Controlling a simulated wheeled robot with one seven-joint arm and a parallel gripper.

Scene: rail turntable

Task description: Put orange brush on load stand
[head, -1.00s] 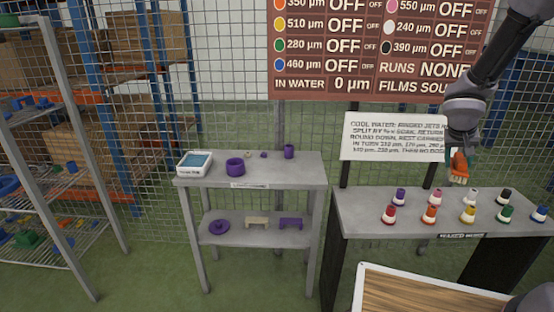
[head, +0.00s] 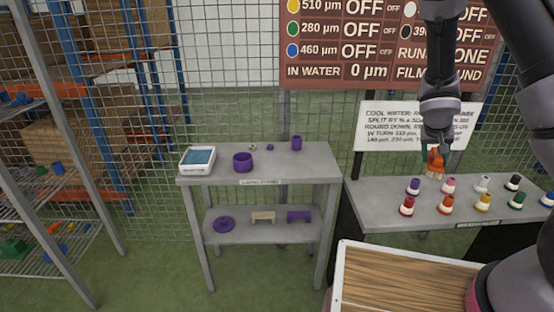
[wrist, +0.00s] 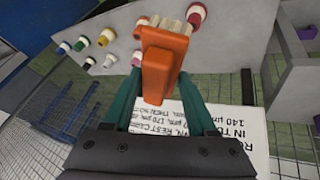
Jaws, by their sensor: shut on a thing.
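The orange brush (head: 436,164) is held in my gripper (head: 435,149) above the back of the right-hand table, bristles downward. In the wrist view the brush (wrist: 160,62) sits between the two green fingers of my gripper (wrist: 158,88), which are shut on it. The load stand (head: 215,217) is the grey two-tier stand left of that table, with a small label on its front edge. The brush is well to the right of it and apart from it.
Several coloured bottles stand on the right table (head: 372,213). A wood-topped surface (head: 400,280) is in front. Mesh fencing stands behind.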

